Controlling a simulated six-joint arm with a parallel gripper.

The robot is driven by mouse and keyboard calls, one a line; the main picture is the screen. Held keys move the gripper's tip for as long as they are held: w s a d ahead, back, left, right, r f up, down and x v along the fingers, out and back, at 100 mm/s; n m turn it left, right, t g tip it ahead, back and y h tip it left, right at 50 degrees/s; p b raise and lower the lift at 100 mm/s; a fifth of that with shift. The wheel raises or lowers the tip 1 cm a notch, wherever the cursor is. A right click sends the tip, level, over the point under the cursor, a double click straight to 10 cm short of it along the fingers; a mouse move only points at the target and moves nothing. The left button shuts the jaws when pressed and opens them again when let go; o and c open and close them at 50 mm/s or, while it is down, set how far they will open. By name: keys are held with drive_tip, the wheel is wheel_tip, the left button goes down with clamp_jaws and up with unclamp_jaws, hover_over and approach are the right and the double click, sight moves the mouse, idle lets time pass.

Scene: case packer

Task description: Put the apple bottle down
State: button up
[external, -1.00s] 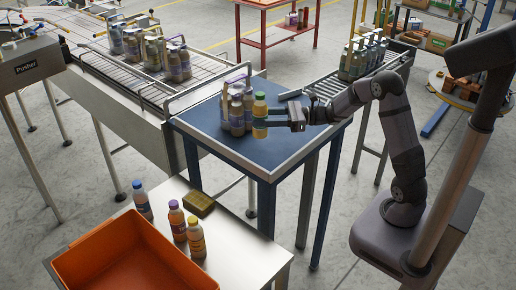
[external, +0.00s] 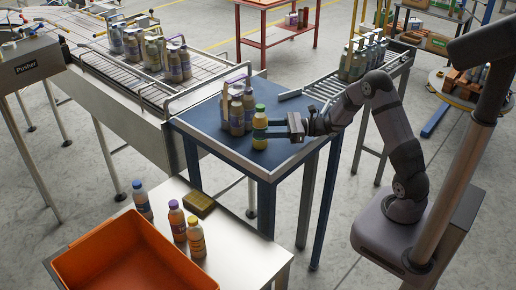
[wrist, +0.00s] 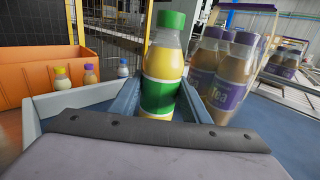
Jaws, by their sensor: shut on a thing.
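The apple bottle has a green cap, yellow juice and a green label. In the external view the apple bottle (external: 260,140) is upright over the blue table, and it stands in the middle of the wrist view (wrist: 163,68). My gripper (external: 270,130) reaches in from the right and is shut on the bottle, with a blue finger on each side in the wrist view (wrist: 160,98). The bottle's base looks at or very close to the table top (external: 222,140); I cannot tell if it touches. Its lower part is hidden by my gripper in the wrist view.
A pack of brown bottles with purple caps (external: 237,112) stands just behind and left of the apple bottle. A roller conveyor (external: 325,88) joins the table at the right. An orange crate (external: 130,255) and several loose bottles stand on the front white table. The blue table's front is clear.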

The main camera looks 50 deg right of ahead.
drive_tip(key=o, duration=0.9)
drive_tip(key=shift+f, duration=0.2)
drive_tip(key=shift+c, duration=0.2)
drive_tip(key=o, duration=0.4)
drive_tip(key=shift+r, duration=0.1)
drive_tip(key=shift+r, duration=0.2)
drive_tip(key=b+v, duration=0.1)
drive_tip(key=v, duration=0.2)
drive_tip(key=shift+d+f+b, duration=0.1)
drive_tip(key=shift+f+b, duration=0.1)
drive_tip(key=shift+b, duration=0.1)
wheel_tip(320, 180, up, 7)
drive_tip(key=b, duration=0.2)
drive_tip(key=shift+r, duration=0.15)
